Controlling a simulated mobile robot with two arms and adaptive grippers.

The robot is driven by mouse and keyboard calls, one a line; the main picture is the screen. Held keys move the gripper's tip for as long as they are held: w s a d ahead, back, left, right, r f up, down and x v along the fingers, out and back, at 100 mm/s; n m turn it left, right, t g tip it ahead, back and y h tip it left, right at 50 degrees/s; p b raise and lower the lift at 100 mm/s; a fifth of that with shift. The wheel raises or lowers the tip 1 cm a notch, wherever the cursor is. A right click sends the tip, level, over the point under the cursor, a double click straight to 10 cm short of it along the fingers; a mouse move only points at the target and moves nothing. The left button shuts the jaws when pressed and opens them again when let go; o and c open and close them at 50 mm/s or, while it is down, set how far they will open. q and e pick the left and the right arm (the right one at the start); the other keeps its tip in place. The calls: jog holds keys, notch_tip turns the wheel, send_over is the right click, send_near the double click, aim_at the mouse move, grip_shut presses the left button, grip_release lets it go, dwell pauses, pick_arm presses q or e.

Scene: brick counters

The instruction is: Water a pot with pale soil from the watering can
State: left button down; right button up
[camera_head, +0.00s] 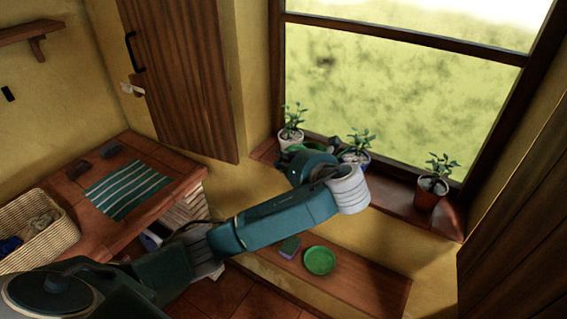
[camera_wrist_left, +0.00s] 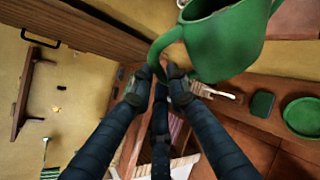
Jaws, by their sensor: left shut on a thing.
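The green watering can (camera_wrist_left: 222,42) fills the top of the left wrist view, tilted, with its handle between my fingers. My left gripper (camera_wrist_left: 160,76) is shut on that handle. In the head view my wrist hides most of the can and gripper, by the window sill. Three potted plants stand on the sill: a whitish pot (camera_head: 290,140) at left, a bluish pot (camera_head: 359,158) partly behind my arm, and a terracotta pot (camera_head: 429,193) at right. The soil shades are too small to compare surely. My right gripper is not in view.
A lower ledge holds a green dish (camera_head: 319,260) and a small green-and-purple sponge (camera_head: 289,246). A brick counter (camera_head: 175,178) at left bears a striped cloth (camera_head: 127,189) and a wicker basket (camera_head: 48,243). A wooden cabinet (camera_head: 180,75) hangs left of the window.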

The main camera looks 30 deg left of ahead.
pick_arm(q)
jog(key=shift+m+g+y, duration=0.3)
jog(key=shift+m+g, duration=0.2)
jog(key=shift+m, duration=0.3)
jog(key=shift+w+d+r, duration=0.15)
jog(key=shift+w+r, duration=0.1)
jog(key=shift+r, duration=0.7)
jog(key=shift+w+d+r, duration=0.2)
jog(key=shift+w+r, duration=0.05)
jog(key=shift+r, duration=0.7)
jog(key=shift+w+d+r, duration=0.15)
jog(key=shift+w+r, duration=0.1)
jog(key=shift+r, duration=0.7)
jog(key=shift+r, duration=0.1)
